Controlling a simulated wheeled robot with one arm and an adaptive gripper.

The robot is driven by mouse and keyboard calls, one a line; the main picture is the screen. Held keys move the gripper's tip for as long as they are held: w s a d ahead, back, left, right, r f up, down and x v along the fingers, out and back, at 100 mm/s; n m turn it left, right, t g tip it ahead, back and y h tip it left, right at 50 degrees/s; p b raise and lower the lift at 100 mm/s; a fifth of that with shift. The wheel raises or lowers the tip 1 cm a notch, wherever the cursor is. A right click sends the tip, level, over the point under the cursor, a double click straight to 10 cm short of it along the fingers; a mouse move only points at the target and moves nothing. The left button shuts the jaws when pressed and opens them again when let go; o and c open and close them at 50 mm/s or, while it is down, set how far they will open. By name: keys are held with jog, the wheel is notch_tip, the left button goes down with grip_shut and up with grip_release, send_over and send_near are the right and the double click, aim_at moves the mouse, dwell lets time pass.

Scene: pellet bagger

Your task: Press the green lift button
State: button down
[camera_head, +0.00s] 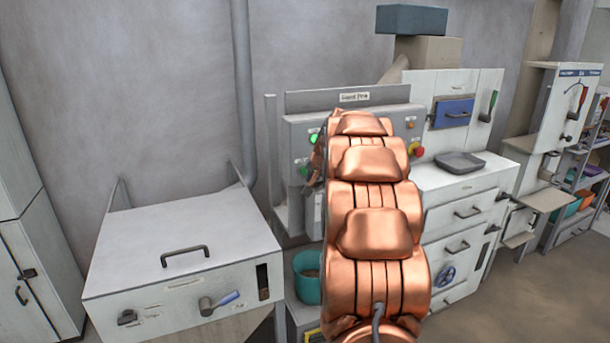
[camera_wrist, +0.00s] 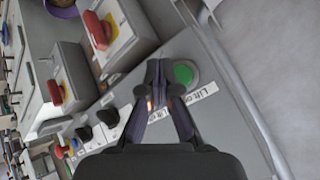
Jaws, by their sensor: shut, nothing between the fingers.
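The green lift button (camera_wrist: 184,73) is a round green cap on a grey panel in the wrist view, with a white label beginning "Lift" (camera_wrist: 200,94) beside it. My gripper (camera_wrist: 158,72) is shut and empty, its fingertips just left of the green cap in that view. I cannot tell whether they touch the panel. In the head view, my copper arm covers the middle of the control panel (camera_head: 298,130). A bright green light (camera_head: 314,137) and a smaller green spot (camera_head: 304,171) show at its left; my gripper is mostly hidden there.
A red mushroom button (camera_head: 418,150) is right of my arm. A grey tray (camera_head: 460,162) rests on the right cabinet; a teal bucket (camera_head: 307,278) stands below.

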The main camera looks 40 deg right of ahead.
jog(key=s, duration=0.1)
jog(key=s+a+b, duration=0.1)
jog(key=s, duration=0.1)
jog(key=s+b, duration=0.1)
jog(key=shift+s+a, duration=0.15)
jog(key=shift+a, duration=0.1)
dwell(0.4)
jog(key=s+a+f+n+g+y, duration=0.1)
jog(key=s+a+f+n, duration=0.15)
jog(key=a, duration=0.75)
jog(key=s+a+f+n+g+y, duration=0.1)
jog(key=s+a+n+y, duration=0.15)
jog(key=a, duration=0.65)
jog(key=s+a+f+n+g+y, duration=0.1)
jog(key=s+a, duration=0.2)
jog(key=a, duration=0.7)
jog(key=s+a+f+n+g, duration=0.2)
jog(key=s+a, duration=0.2)
jog(key=s, duration=0.5)
jog(key=s+a+f+n+g, duration=0.2)
jog(key=s+a, duration=0.3)
jog(key=s, duration=0.4)
jog(key=s+a+f+n+g, duration=0.2)
jog(key=s+a, duration=0.3)
jog(key=s, duration=0.4)
jog(key=shift+s+f+g+h, duration=0.35)
jog(key=shift+s+f+g, duration=0.05)
jog(key=shift+f, duration=0.2)
jog(key=shift+d, duration=0.1)
